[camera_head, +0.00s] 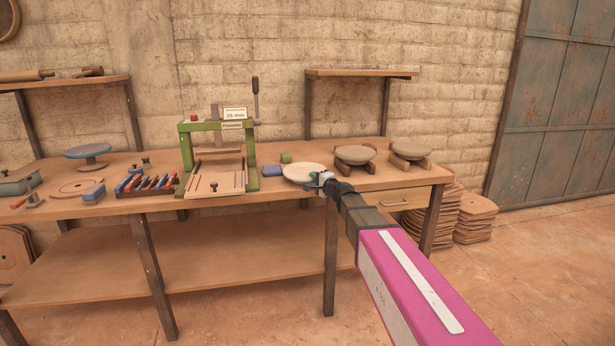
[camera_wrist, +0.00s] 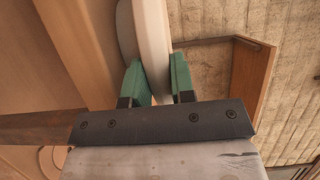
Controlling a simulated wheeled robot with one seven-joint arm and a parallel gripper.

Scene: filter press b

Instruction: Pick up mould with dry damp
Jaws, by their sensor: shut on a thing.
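A pale round mould (camera_head: 302,172) is at the right part of the bench, by the press. My gripper (camera_head: 320,180) is shut on its near right edge. In the wrist view, the green fingers of my gripper (camera_wrist: 160,78) pinch the rim of the pale mould (camera_wrist: 152,35), with a greyer part beside it. I cannot tell whether the mould touches the bench. Two darker, grey-brown moulds sit to its right: one mould (camera_head: 355,154) on wooden blocks and another mould (camera_head: 411,150) on similar blocks.
A wall shelf (camera_head: 360,73) hangs above. A drawer (camera_head: 403,199) is under the bench's right end.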

